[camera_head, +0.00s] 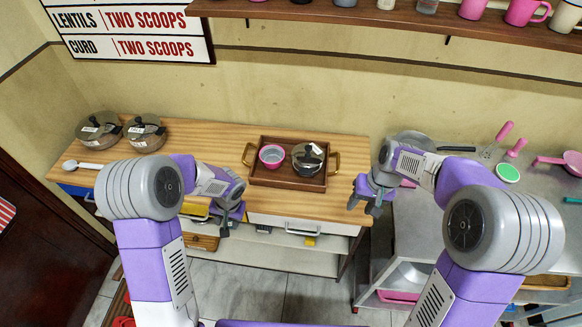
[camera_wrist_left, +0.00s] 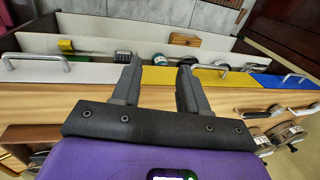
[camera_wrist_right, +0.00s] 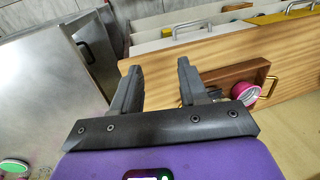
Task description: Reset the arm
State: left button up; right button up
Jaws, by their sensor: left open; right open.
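My right gripper (camera_head: 364,205) is open and empty in the head view, in front of the gap between the wooden counter and the metal counter. It also shows open in the right wrist view (camera_wrist_right: 158,75), with nothing between its fingers. My left gripper (camera_head: 226,226) is in front of the wooden counter's front edge in the head view, lower than the tray. In the left wrist view (camera_wrist_left: 160,75) its fingers are apart and empty, over the drawer fronts. Both arms are bent, and neither gripper touches an object.
A wooden tray (camera_head: 262,178) with brass handles holds a pink bowl (camera_head: 271,156) and a lidded pot (camera_head: 307,158). Two lidded pots (camera_head: 98,130) (camera_head: 146,133) and a white spoon (camera_head: 82,165) stand left. Pink utensils lie on the metal counter (camera_head: 415,225). A shelf (camera_head: 400,22) holds cups.

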dwell(0.5)
jog(key=s+a+f, duration=0.1)
jog(key=s+f, duration=0.2)
jog(key=f, duration=0.6)
jog(key=s+a+f, duration=0.1)
jog(key=s+f, duration=0.3)
jog(key=f, duration=0.5)
pick_arm(q)
jog(key=s+d+f+n+h, duration=0.1)
jog(key=s+d+f+h, duration=0.2)
jog(key=s+d+f, duration=0.3)
jog(key=s+d+f+n+h+b, duration=0.1)
jog(key=s+d+f+n+h, duration=0.1)
jog(key=s+d+f, duration=0.4)
jog(key=s+f+h, duration=0.1)
jog(key=s+f, duration=0.1)
jog(key=s, duration=0.3)
jog(key=shift+f+n, duration=0.3)
pick_arm(e)
jog(key=s+a+f+m+y, duration=0.1)
jog(key=s+a+f+y, duration=0.1)
jog(key=s+a+f, duration=0.3)
jog(key=s+f, duration=0.3)
jog(key=s, duration=0.2)
jog(key=shift+s+f+m, duration=0.2)
jog(key=shift+s+m, duration=0.05)
jog(key=shift+m, duration=0.05)
